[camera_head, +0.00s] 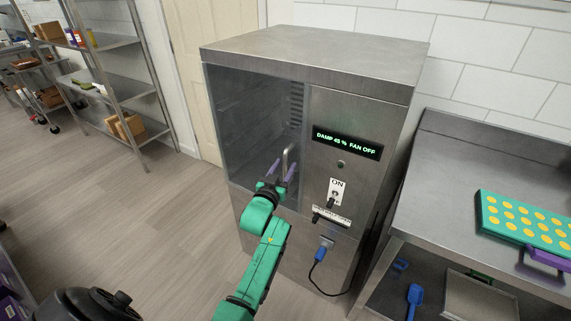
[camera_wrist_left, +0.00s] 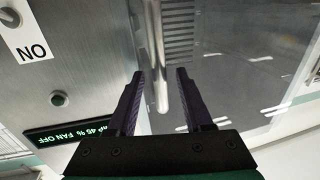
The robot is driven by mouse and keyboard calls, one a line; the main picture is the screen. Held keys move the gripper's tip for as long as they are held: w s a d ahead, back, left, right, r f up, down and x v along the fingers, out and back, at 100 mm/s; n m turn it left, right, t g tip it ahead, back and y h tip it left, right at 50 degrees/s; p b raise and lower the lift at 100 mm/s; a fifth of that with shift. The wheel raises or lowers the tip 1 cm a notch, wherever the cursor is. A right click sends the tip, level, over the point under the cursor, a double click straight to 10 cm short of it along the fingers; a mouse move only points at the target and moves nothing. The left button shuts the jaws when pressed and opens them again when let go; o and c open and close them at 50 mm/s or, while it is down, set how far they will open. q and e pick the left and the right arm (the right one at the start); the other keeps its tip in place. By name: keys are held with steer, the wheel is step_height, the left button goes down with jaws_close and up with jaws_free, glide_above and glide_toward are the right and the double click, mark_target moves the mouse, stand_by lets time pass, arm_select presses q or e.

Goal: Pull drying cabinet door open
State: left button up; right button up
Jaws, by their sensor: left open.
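The steel drying cabinet (camera_head: 362,104) stands in the middle of the head view. Its glass door (camera_head: 243,125) is at the left of its front and looks shut. A vertical metal bar handle (camera_head: 286,158) is on the door's right side. My left gripper (camera_head: 282,172) is open in front of the handle. In the left wrist view the handle (camera_wrist_left: 157,60) runs down to between the two dark fingers of the gripper (camera_wrist_left: 164,90), with gaps on both sides. I cannot tell how deep it sits between them. My right gripper is not in view.
The cabinet panel has a lit display (camera_head: 347,142) reading "DAMP 45 % FAN OFF" and an ON switch (camera_head: 335,194). A blue plug (camera_head: 321,254) is below. A steel table (camera_head: 445,190) with a teal tray (camera_head: 520,222) stands at right. Floor (camera_head: 110,215) at left is clear.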

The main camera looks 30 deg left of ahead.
arm_select(q)
steer(key=shift+w+a, duration=0.1)
steer(key=shift+w, duration=0.6)
jaws_close()
stand_by(0.9)
